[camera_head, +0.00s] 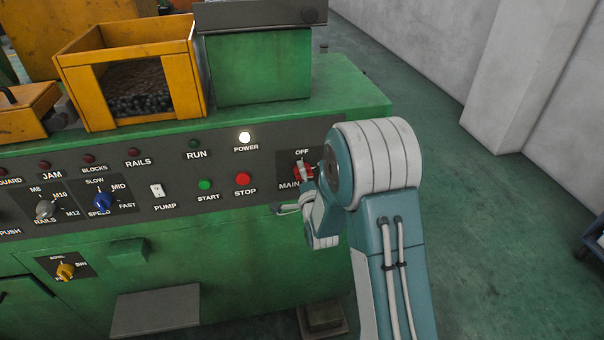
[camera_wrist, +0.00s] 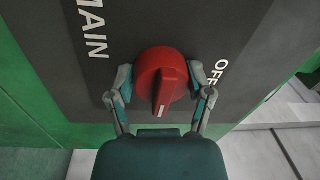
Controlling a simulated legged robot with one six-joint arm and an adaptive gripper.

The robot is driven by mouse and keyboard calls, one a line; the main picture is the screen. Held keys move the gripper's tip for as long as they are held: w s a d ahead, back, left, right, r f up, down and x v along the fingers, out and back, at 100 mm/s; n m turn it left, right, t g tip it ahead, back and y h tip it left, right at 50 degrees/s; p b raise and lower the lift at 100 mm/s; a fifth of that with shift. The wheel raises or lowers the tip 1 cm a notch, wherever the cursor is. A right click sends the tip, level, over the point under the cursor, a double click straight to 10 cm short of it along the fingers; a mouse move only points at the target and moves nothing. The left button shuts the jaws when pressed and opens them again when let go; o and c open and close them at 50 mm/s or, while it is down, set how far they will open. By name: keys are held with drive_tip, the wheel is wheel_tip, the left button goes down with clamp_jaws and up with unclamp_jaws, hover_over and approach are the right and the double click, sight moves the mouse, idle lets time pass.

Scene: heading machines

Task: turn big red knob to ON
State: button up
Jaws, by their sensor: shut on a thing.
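The big red knob (camera_head: 299,174) sits on the dark MAIN panel at the right end of the green machine, partly hidden by my arm in the head view. In the wrist view the red knob (camera_wrist: 160,75) is between the two fingers of my gripper (camera_wrist: 161,84), which are closed on its sides. The knob's raised ridge has a white mark at its lower end, pointing down in the wrist view, away from MAIN at the left and about a quarter turn from OFF at the right. No ON label shows.
A red STOP button (camera_head: 243,179) and a green START button (camera_head: 205,184) are left of the knob. The white POWER lamp (camera_head: 245,137) is lit. A blue SPEED knob (camera_head: 103,201) is further left. Open green floor (camera_head: 490,230) lies to the right.

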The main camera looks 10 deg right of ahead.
drive_tip(key=o, duration=1.1)
drive_tip(key=shift+d, duration=0.15)
drive_tip(key=shift+s, duration=0.15)
drive_tip(key=s, duration=0.7)
drive_tip(key=s+f, duration=0.1)
drive_tip(key=s, duration=0.3)
drive_tip(key=shift+s+f, duration=0.1)
drive_tip(key=shift+s, duration=0.2)
